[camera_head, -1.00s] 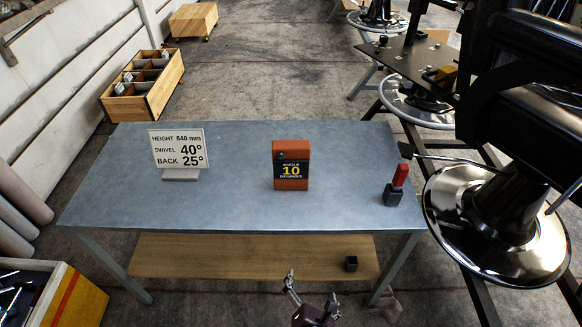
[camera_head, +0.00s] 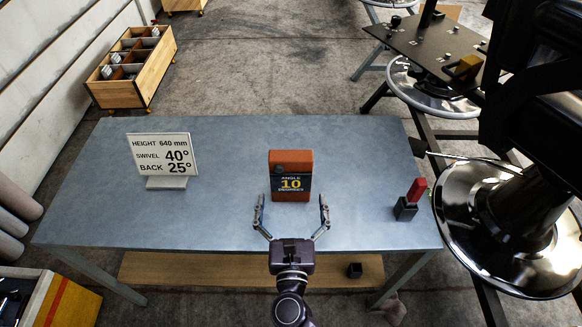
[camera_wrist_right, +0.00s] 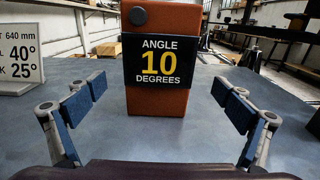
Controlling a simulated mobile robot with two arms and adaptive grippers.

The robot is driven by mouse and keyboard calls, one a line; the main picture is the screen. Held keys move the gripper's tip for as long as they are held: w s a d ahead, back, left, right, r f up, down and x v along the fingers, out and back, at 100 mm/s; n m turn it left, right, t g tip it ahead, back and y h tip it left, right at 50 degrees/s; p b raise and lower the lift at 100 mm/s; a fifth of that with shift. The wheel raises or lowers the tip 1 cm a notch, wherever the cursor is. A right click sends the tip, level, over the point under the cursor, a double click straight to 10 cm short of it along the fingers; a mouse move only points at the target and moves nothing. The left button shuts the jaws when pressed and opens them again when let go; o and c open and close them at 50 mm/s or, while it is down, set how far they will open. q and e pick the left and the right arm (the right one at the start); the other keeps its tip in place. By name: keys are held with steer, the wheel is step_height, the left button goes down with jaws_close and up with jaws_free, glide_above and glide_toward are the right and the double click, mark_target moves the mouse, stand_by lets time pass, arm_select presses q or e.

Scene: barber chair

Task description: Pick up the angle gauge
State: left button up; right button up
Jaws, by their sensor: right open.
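The angle gauge (camera_head: 290,161) is an orange-brown block with a dark label reading "ANGLE 10 DEGREES". It stands upright on the grey-blue table (camera_head: 227,150). My right gripper (camera_head: 291,205) is open and empty, its two fingers spread wide on the near side of the gauge. In the right wrist view the gauge (camera_wrist_right: 157,103) stands centred beyond the open fingers (camera_wrist_right: 164,95), with clear space on both sides of it. No finger appears to touch it. My left gripper is not in view.
A white sign (camera_head: 163,155) stands on the table to the left. A small dark holder with a red-topped item (camera_head: 411,199) stands near the right edge. The barber chair's round chrome base (camera_head: 460,250) is close to the right. The table between sign and gauge is clear.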

mark_target(291, 187)
steer(key=w, duration=0.1)
steer(key=w+b, duration=0.1)
steer(key=w, duration=0.2)
steer(key=shift+a+f, duration=0.1)
steer(key=shift+f, duration=0.2)
steer(key=shift+w, duration=1.25)
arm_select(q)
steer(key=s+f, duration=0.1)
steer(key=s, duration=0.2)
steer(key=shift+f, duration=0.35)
arm_select(e)
steer(key=c, duration=1.4)
